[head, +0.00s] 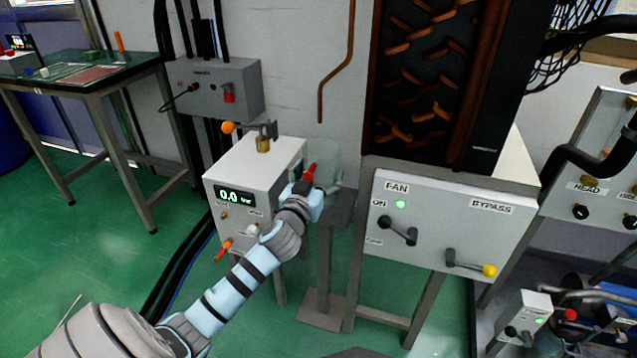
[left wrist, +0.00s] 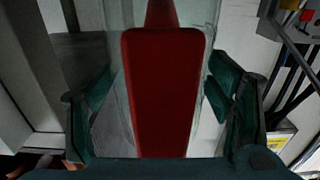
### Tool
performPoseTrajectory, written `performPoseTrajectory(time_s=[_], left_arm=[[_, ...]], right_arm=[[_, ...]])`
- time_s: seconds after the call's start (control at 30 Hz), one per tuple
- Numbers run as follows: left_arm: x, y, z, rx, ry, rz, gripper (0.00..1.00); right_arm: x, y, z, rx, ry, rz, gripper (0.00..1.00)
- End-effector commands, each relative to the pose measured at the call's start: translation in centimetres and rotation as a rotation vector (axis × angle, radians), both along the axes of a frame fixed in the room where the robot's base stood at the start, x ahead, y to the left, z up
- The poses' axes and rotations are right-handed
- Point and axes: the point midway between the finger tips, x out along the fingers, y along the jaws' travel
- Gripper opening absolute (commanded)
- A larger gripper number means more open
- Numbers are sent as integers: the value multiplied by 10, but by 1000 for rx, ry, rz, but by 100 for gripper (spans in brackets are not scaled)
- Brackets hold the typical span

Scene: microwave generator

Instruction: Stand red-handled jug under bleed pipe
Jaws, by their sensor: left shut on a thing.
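The clear jug (head: 325,165) with its red handle (head: 309,174) is at the small metal stand (head: 328,205), below the open end of the copper-coloured bleed pipe (head: 321,108). My left gripper (head: 306,190) is shut on the red handle, which fills the middle of the left wrist view (left wrist: 163,95) between the two fingers. The jug looks upright. I cannot tell whether its base touches the stand's top, because my gripper hides part of it. My right gripper is not in view.
A white box (head: 250,170) with a green display reading 0.0 and an orange-knobbed valve (head: 229,127) stands close left of the jug. A FAN and BYPASS panel (head: 450,222) stands close right. A table (head: 85,72) is at the far left; green floor is clear before it.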

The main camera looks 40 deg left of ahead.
Motion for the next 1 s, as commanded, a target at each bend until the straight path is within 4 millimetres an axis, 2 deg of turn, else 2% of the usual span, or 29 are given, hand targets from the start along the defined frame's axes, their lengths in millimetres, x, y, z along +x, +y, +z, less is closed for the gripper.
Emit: performPoseTrajectory(time_s=[0.33,0.37,0.5,0.9,1.0], left_arm=[[0,0,-2,0,-2,-2,41],[0,0,-2,-1,-1,-2,75],[0,0,-2,-1,-1,-2,95],[0,0,1,0,-1,-1,95],[-13,-5,1,2,2,-3,95]], right_arm=[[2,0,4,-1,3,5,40],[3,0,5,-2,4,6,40],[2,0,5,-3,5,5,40],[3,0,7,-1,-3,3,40],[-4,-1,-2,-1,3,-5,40]])
